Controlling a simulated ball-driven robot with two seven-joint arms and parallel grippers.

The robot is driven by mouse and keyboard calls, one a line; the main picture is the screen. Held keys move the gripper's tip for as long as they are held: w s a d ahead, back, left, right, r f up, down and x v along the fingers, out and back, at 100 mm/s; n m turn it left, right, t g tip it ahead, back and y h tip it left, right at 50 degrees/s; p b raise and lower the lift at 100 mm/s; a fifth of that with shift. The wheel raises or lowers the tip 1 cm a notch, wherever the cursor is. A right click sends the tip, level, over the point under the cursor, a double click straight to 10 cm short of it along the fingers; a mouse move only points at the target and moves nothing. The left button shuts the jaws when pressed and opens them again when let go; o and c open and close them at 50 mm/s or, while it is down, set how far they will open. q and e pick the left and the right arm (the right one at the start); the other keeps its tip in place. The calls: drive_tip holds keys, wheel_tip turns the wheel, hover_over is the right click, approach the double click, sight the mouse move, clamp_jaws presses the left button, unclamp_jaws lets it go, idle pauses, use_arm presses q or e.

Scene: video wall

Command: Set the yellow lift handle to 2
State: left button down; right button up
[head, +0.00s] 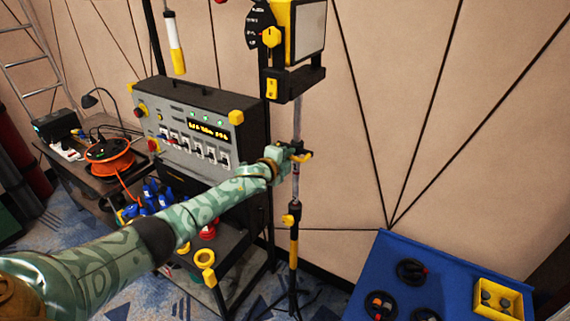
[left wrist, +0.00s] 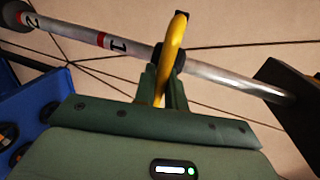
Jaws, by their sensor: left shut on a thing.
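The yellow lift handle (head: 304,157) sits on a silver pole (head: 297,120) of a stand. My left gripper (head: 288,152) reaches it from the left. In the left wrist view, the fingers of my left gripper (left wrist: 162,88) are shut on the curved yellow handle (left wrist: 176,48). The silver pole (left wrist: 220,75) carries red-banded marks "1" (left wrist: 118,45) and "2" (left wrist: 33,22). The handle is just to the right of "1", and "2" lies farther left along the pole, past "1". My right gripper is not in view.
A lamp head (head: 308,32) tops the stand, with a yellow knob (head: 291,218) lower down. A control console (head: 190,125) on a cart stands left, close to my arm. A blue table (head: 375,262) is at lower right. A yellow-and-white cylinder (head: 176,50) hangs at upper left.

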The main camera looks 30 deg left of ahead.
use_arm(q)
drive_tip(key=c, duration=1.5)
unclamp_jaws()
drive_tip(key=shift+c, duration=0.2)
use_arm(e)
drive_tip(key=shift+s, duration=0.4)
use_arm(q)
drive_tip(key=shift+s, duration=0.3)
drive_tip(key=v, duration=1.5)
drive_tip(key=shift+s+a, duration=0.2)
drive_tip(key=shift+s, duration=0.15)
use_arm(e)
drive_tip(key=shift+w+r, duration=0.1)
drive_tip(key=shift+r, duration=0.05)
use_arm(q)
drive_tip(key=shift+r, duration=0.1)
